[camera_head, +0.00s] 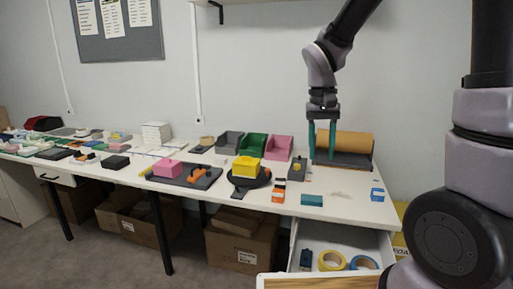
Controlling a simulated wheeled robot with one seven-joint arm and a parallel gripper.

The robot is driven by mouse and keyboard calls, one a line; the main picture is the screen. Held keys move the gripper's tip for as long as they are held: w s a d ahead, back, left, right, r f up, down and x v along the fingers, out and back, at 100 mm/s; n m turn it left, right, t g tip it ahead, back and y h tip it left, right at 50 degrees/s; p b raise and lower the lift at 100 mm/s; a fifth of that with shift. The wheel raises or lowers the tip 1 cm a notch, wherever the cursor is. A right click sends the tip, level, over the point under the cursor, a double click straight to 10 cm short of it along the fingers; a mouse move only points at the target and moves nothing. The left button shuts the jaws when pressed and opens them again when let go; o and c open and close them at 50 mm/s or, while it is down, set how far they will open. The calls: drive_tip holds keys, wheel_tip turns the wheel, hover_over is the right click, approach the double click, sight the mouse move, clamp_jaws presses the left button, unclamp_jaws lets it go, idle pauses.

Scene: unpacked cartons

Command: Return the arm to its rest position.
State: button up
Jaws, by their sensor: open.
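My gripper (322,140) hangs from my arm at the upper right of the head view. It points down, with its two teal fingers apart and nothing between them. It appears in front of a brown roll (353,144) on a dark stand at the right end of the long white table (345,208). I cannot tell whether the fingers touch the stand. My upper arm links run up and out of the top of the picture.
On the table are a yellow block (246,167) on a dark round pan, a pink block (167,168) on a dark board, and green (253,146) and pink (279,147) bins. An open drawer (343,240) below holds tape rolls. Cartons (240,245) stand under the table.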

drive_tip(key=s+d+r+m+t+y, duration=0.1)
drive_tip(key=s+d+r+t, duration=0.3)
drive_tip(key=r, duration=0.3)
drive_tip(key=s+d+r+m+t+y, duration=0.1)
drive_tip(key=s+d+r+t, duration=0.2)
drive_tip(key=s+r, duration=0.2)
wheel_tip(320, 180, up, 3)
drive_tip(key=shift+s+d+r+t+y, duration=0.2)
drive_tip(key=shift+s+d+t+y, duration=0.1)
drive_tip(key=shift+d+t, duration=0.1)
